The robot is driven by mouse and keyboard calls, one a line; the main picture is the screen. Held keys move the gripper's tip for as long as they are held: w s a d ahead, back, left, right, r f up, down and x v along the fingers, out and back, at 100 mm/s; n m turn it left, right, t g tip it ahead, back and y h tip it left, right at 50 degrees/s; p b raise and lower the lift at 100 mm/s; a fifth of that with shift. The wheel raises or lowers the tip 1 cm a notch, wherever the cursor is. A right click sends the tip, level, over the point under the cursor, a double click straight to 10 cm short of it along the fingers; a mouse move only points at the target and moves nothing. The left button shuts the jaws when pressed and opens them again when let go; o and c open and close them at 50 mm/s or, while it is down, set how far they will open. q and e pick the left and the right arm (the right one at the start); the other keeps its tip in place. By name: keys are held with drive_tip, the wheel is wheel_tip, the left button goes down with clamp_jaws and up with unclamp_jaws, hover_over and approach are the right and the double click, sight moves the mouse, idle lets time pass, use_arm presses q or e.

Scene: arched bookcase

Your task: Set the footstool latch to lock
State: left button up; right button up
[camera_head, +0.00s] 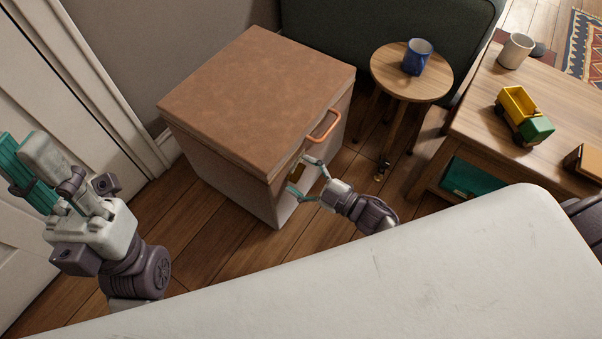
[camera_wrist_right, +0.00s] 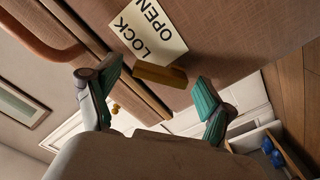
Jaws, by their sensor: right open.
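The footstool (camera_head: 255,85) is a box with a brown padded lid, an orange handle (camera_head: 322,127) and paler sides. Its brass latch (camera_head: 296,173) is on the front, below the lid. In the right wrist view the latch (camera_wrist_right: 160,75) is a short bar beside a cream label (camera_wrist_right: 148,35) reading OPEN and LOCK; I cannot tell which word it is set to. My right gripper (camera_head: 301,177) is open at the footstool's front, its teal fingertips on either side of the latch. Contact is not clear. My left gripper (camera_head: 38,172) is at the far left, away from the footstool.
A round side table (camera_head: 390,62) with a blue mug (camera_head: 416,58) stands right of the footstool. A wooden table (camera_head: 478,120) farther right holds a white mug (camera_head: 515,51) and a toy truck (camera_head: 522,115). A white door (camera_head: 55,90) is at left. Some wooden floor is clear.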

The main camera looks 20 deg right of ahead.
drive_tip(key=v, duration=1.2)
